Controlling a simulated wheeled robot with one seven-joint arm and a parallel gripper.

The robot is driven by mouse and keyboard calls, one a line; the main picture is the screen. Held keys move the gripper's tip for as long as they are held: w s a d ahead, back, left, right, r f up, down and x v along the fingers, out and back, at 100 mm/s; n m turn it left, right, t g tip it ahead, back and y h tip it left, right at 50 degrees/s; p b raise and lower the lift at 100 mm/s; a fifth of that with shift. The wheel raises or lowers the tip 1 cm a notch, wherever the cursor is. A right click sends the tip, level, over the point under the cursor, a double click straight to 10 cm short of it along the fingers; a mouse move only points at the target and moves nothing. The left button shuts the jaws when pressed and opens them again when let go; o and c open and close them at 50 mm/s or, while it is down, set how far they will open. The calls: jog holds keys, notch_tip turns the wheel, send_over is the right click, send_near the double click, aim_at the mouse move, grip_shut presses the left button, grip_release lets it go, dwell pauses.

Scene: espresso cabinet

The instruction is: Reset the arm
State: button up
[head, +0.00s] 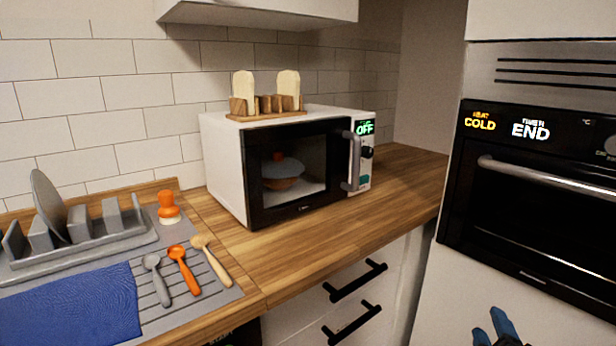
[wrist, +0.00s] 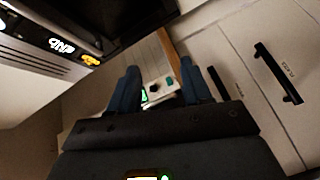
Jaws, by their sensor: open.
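My gripper (head: 495,330) shows at the bottom right edge of the head view, in front of the white panel below the oven. Its two blue fingers are apart and nothing shows between them. In the wrist view my gripper (wrist: 168,82) is also open and empty, with the counter and microwave panel (wrist: 158,86) seen beyond the fingers. My arm is mostly out of the head view.
A white microwave (head: 225,165) with its door shut stands on the wooden counter (head: 300,235), a toast rack (head: 266,115) on top. The oven (head: 540,190) is at right. Drawer handles (head: 355,282) jut below the counter. A drying rack (head: 80,245) and several utensils are left.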

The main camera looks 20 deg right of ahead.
jog(key=s+a+f+m+t+y, duration=0.1)
jog(key=s+a+f+y, duration=0.15)
jog(key=s+a, duration=0.45)
jog(key=s+a+f+y, duration=0.2)
jog(key=s+a+y, duration=0.2)
jog(key=s+a, duration=0.3)
jog(key=s+a+r+m+y, duration=0.2)
jog(key=s+a+r+m, duration=0.1)
jog(key=s, duration=0.5)
jog(key=s+a+r+m+y, duration=0.1)
jog(key=s+a+r+m, duration=0.2)
jog(key=s, duration=0.6)
jog(key=shift+a+r+y, duration=0.35)
jog(key=shift+a+r, duration=0.6)
jog(key=shift+a, duration=0.1)
jog(key=shift+d, duration=0.1)
